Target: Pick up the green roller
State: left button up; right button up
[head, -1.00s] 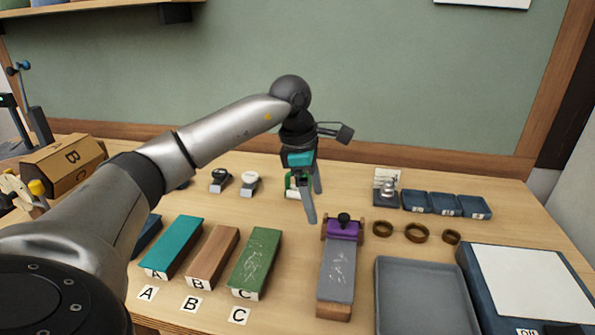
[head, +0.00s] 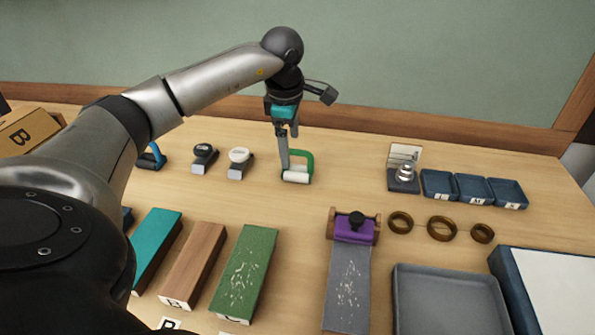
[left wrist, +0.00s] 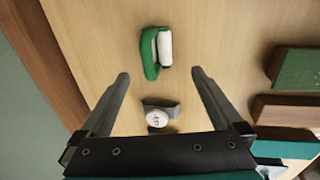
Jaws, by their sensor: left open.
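The green roller (head: 306,164) lies on the table behind the blocks, a green frame with a white cylinder. In the left wrist view the green roller (left wrist: 150,54) lies beyond my fingertips, near the middle of the gap's line. My left gripper (head: 290,160) is open and empty, and in the head view its fingers overlap the roller's left side. In the left wrist view the left gripper's fingertips (left wrist: 160,74) stand apart, with a white-topped tool between the fingers, below them. I cannot tell the exact height over the table. My right gripper is not in view.
A white-topped tool (head: 239,162) and a black-topped tool (head: 203,158) stand left of the roller. A blue-handled tool (head: 152,157) is farther left. Green (head: 245,270), brown (head: 194,265) and teal (head: 155,245) blocks lie in front. Clear table lies right of the roller.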

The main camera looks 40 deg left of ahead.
aim_at(292, 169)
pick_arm(q)
jog(key=f, duration=0.2)
jog(key=shift+w+a+f, duration=0.15)
jog(key=shift+w+f, duration=0.1)
jog(key=shift+f, duration=0.15)
jog(key=f, duration=0.1)
jog(key=f+b, duration=0.1)
jog(key=w+f, duration=0.1)
jog(key=f, duration=0.1)
jog(key=shift+a+f, duration=0.1)
jog(key=shift+a, duration=0.2)
jog(key=shift+w+a+f, duration=0.1)
jog(key=shift+f, duration=0.35)
jog(key=shift+c, duration=1.3)
jog(key=c, duration=1)
jog(key=shift+r, duration=0.1)
jog(key=shift+c, duration=1.2)
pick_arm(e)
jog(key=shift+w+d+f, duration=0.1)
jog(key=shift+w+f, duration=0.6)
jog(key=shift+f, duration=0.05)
